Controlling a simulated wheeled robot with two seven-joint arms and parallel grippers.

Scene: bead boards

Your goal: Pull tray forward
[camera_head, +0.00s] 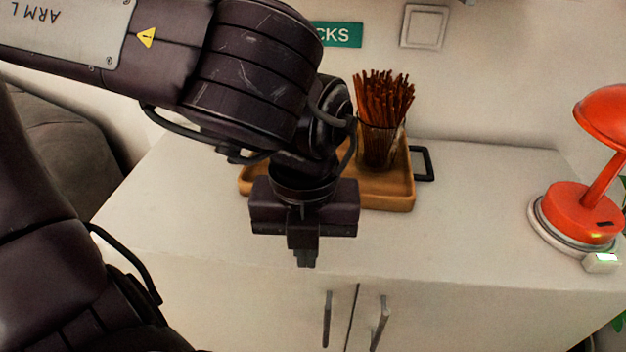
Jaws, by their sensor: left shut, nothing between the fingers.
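A wooden tray (388,200) with a raised rim lies on the white cabinet top. A black handle (424,163) shows at its right end. A clear glass (378,148) full of thin brown sticks (384,98) stands upright on it. My left gripper (306,262) points down in front of the tray, near the cabinet's front edge. Its fingers are together with nothing between them. My left arm and gripper hide the middle and much of the left part of the tray. I cannot tell whether the gripper touches the tray. My right gripper is not in view.
The white cabinet top (480,220) is clear between the tray and a red lamp (580,212) at the right. A small white box (602,262) sits by the lamp's base. Two door handles (327,318) are below the front edge. A wall stands behind.

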